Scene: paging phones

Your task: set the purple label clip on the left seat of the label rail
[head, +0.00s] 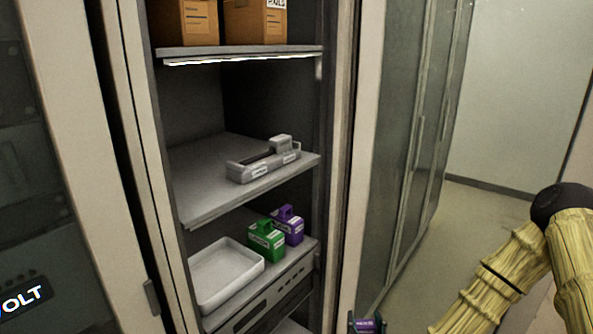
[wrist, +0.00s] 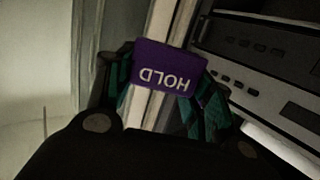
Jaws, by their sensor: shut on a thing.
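The purple label clip (wrist: 163,68) is in my gripper (wrist: 165,88), with its white word HOLD upside down in the wrist view. The teal-padded fingers are on both sides of it. In the head view my gripper (head: 367,324) shows at the bottom edge, with a small purple piece of the clip (head: 368,325). It is right of the cabinet's frame, outside the shelves. A grey front with dark slots (head: 265,300) lies below the lower shelf, and also shows in the wrist view (wrist: 262,75). I cannot tell whether this is the label rail or where its left seat is.
A white tray (head: 255,262), a green case (head: 266,241) and a purple case (head: 289,225) stand on the lower shelf. A grey device (head: 262,162) lies on the middle shelf. Cardboard boxes (head: 255,24) sit above. The cabinet post (head: 342,200) stands beside the opening.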

